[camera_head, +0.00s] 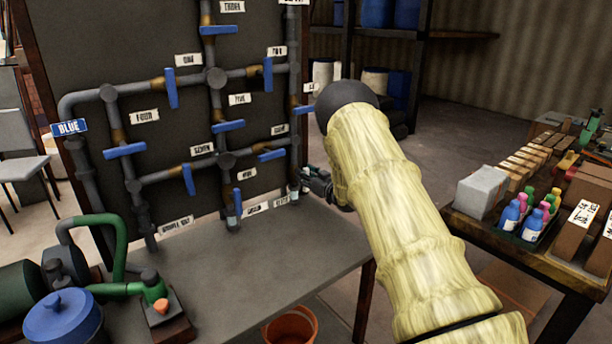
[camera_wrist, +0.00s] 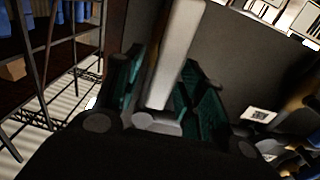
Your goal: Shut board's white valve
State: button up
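The dark board (camera_head: 85,45) carries grey pipes and several blue valve handles, such as one at the left (camera_head: 124,151). No valve that I can name as white shows in the head view; my arm covers part of the board's right side. My gripper (camera_head: 312,178) is at the board's lower right, near a vertical pipe (camera_head: 294,150). In the wrist view, a long pale grey-white bar (camera_wrist: 175,50) lies between the green-padded fingers of my gripper (camera_wrist: 163,88). I cannot tell whether this bar is a valve handle or a pipe, or whether the fingers press on it.
A grey bench (camera_head: 250,270) stands before the board, with a blue-lidded pot (camera_head: 62,318) and green piping (camera_head: 120,240) at its left. An orange bucket (camera_head: 290,328) is below. A crowded table (camera_head: 500,240) is at the right, shelves behind.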

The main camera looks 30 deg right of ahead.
grip_shut()
jog(key=m, duration=0.1)
jog(key=d+m+p, duration=0.1)
jog(key=m, duration=0.1)
jog(key=shift+m, duration=0.3)
jog(key=m, duration=0.2)
jog(key=shift+d+f+m, duration=0.15)
jog(key=shift+d+m, duration=0.1)
jog(key=shift+m, duration=0.15)
jog(key=shift+d+f+m+b, duration=0.2)
jog(key=shift+f+m+b, duration=0.15)
jog(key=shift+m, duration=1.55)
jog(key=shift+d+f+m+b, duration=0.15)
jog(key=shift+f+m+b, duration=0.2)
jog(key=shift+m, duration=1.55)
jog(key=shift+d+f+m+b, duration=0.2)
jog(key=shift+f+m+b, duration=0.15)
jog(key=shift+m, duration=1.55)
